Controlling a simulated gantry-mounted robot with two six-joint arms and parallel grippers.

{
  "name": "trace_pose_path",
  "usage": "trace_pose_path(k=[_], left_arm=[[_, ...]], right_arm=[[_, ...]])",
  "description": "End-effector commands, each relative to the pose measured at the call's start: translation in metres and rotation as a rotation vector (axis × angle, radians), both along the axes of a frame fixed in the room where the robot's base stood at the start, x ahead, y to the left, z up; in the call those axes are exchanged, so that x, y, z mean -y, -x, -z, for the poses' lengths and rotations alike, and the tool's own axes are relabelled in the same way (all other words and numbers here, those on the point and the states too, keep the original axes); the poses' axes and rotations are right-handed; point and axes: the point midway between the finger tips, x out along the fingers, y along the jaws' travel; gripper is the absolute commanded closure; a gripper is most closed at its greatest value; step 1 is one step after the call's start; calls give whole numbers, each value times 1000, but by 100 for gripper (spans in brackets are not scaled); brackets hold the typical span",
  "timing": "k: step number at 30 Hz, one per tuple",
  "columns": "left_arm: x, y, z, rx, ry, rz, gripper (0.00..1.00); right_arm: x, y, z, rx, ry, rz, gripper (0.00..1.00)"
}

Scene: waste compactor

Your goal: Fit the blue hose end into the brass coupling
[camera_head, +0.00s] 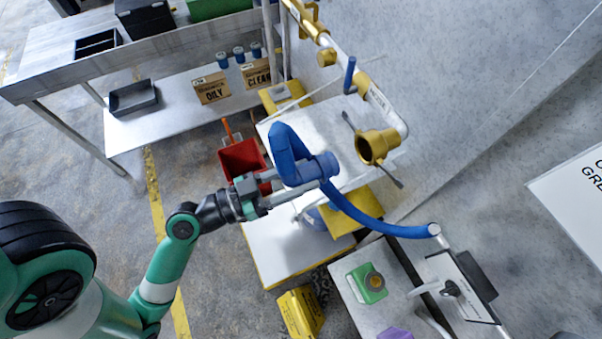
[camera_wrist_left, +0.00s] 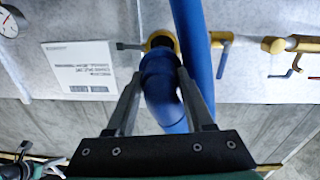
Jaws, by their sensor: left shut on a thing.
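My left gripper (camera_head: 312,176) is shut on the blue hose end (camera_head: 323,166), a thick blue cylinder held in the air above the white bench. In the left wrist view, the hose end (camera_wrist_left: 160,88) sits between the two grey fingers. The brass coupling (camera_head: 377,147) is a flared brass socket with side levers, on the pipe to the right of the hose end. A gap separates them in the head view. In the left wrist view, the coupling (camera_wrist_left: 160,38) is mostly hidden behind the hose end. My right gripper is in neither view.
The blue hose (camera_head: 385,227) loops beside my gripper and runs right to a pipe fitting. A red bin (camera_head: 243,158) stands behind my left wrist. A green container (camera_head: 368,283) sits on the lower right bench. A blue-handled lever (camera_head: 349,76) is above the coupling.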

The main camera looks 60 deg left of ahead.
Motion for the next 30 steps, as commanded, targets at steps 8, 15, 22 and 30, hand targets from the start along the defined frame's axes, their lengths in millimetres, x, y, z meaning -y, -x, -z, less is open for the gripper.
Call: trace_pose_path(k=[8,15,22,30], left_arm=[[2,-26,-4,2,-1,3,100],[3,-49,-2,2,-2,1,100],[3,-57,-1,2,-1,0,100],[3,-58,-1,2,-1,0,100]], right_arm=[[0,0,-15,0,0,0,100],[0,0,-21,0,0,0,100],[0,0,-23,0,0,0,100],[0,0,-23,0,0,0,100]])
